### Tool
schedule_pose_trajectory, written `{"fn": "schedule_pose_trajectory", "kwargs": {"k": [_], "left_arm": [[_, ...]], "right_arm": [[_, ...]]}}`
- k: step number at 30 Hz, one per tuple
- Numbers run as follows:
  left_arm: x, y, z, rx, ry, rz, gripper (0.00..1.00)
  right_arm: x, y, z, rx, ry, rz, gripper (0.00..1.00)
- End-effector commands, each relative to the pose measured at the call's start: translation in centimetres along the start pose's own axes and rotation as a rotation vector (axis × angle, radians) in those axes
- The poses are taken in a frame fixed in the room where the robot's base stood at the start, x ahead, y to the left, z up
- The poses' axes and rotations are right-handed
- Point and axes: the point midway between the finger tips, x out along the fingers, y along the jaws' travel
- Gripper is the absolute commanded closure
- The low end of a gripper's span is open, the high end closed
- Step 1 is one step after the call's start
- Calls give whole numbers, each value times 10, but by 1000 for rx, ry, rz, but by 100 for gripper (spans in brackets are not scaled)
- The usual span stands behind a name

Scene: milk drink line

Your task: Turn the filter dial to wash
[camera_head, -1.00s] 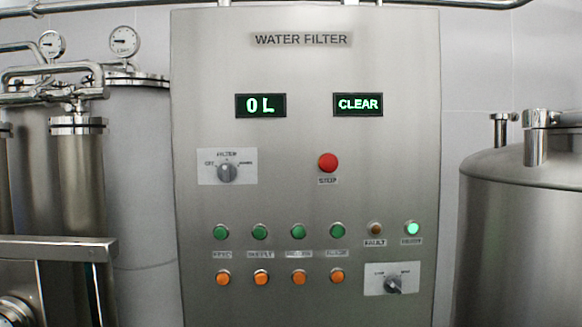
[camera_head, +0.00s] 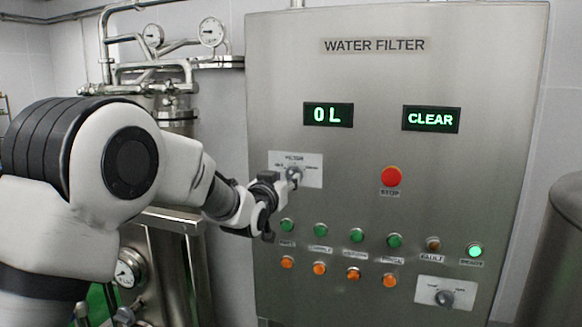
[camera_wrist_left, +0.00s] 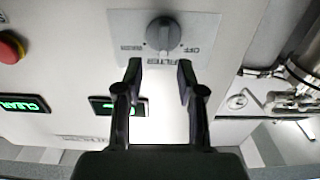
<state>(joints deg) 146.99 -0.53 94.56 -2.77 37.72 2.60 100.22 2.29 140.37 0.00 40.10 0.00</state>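The filter dial is a grey knob (camera_head: 294,173) on a pale plate at the upper left of the water filter panel. In the left wrist view the knob (camera_wrist_left: 163,36) appears upside down, with OFF at its right and its grip bar roughly upright between the side labels. My left gripper (camera_head: 276,188) is beside the dial, partly covering its plate. The left wrist view shows its two fingers (camera_wrist_left: 160,74) apart, with nothing between them and the knob just beyond the tips. My right gripper is out of view.
A red stop button (camera_head: 391,177) is right of the dial. Green buttons (camera_head: 320,230) and orange buttons (camera_head: 319,268) sit below it. A second dial (camera_head: 444,298) is at lower right. The displays read 0 L (camera_head: 328,115) and CLEAR (camera_head: 431,119). Pipes and gauges stand left.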

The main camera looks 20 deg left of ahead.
Motion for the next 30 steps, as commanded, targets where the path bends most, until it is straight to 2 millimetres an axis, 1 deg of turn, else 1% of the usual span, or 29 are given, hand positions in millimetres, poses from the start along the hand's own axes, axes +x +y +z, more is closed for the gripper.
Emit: {"fn": "schedule_pose_trajectory", "kwargs": {"k": [1,3,7,10,16,17,18,19,20,30], "left_arm": [[11,0,-6,0,-1,0,61],[24,0,-5,-1,-1,0,61],[43,0,-3,-1,-2,0,61],[49,0,0,-1,-2,0,61],[49,0,1,-1,-2,0,61],[49,0,1,-1,-2,0,72],[49,0,1,-1,-2,0,86],[49,0,1,-1,-2,0,97],[49,0,1,-1,-2,0,100],[49,0,2,10,-2,0,100]], "right_arm": [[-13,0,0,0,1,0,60],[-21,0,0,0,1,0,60],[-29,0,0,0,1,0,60],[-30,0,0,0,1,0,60],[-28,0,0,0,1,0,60],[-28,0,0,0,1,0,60],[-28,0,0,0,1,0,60],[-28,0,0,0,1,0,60],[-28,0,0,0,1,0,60],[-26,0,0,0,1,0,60]]}}
